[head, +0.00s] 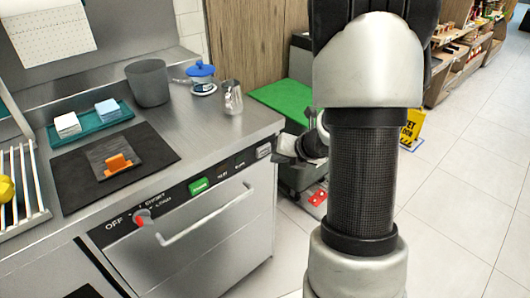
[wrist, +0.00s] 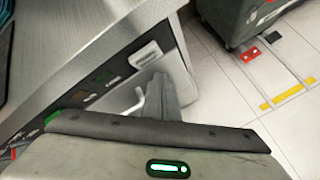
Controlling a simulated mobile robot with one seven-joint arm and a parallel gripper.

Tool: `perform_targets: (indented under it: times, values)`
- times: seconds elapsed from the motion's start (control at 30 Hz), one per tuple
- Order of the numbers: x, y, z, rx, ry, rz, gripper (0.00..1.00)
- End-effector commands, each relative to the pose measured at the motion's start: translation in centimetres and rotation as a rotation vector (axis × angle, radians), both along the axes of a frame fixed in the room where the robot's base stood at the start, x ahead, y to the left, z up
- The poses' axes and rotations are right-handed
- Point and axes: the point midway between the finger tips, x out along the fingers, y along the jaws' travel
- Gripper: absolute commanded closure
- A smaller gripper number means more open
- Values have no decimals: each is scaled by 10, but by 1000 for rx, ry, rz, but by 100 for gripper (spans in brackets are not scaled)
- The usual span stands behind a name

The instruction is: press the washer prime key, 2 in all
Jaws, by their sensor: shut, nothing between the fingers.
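The washer (head: 200,240) is a steel front-loading unit under the counter, with a dark control panel along its top edge. A pale grey key (head: 263,151) sits at the panel's right end; its lettering is too small to read, so I cannot confirm it is the prime key. It also shows in the wrist view (wrist: 146,53). My gripper (head: 282,150) is shut and empty, just right of this key. In the wrist view the fingers (wrist: 160,90) are just below the key; I cannot tell whether they touch it.
The panel also carries a red knob (head: 143,217) and a green key (head: 199,187). The door handle (head: 205,214) sticks out below. A grey cup (head: 149,82) and a metal pitcher (head: 232,97) stand on the counter.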

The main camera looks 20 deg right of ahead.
Motion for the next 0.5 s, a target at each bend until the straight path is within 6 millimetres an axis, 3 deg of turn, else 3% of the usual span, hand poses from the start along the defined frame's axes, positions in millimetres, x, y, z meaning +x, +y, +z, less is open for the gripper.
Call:
perform_targets:
  times: [0.3,0.5]
  values:
    - [-29,-11,0,0,0,-2,100]
    - [-35,-12,0,0,0,2,100]
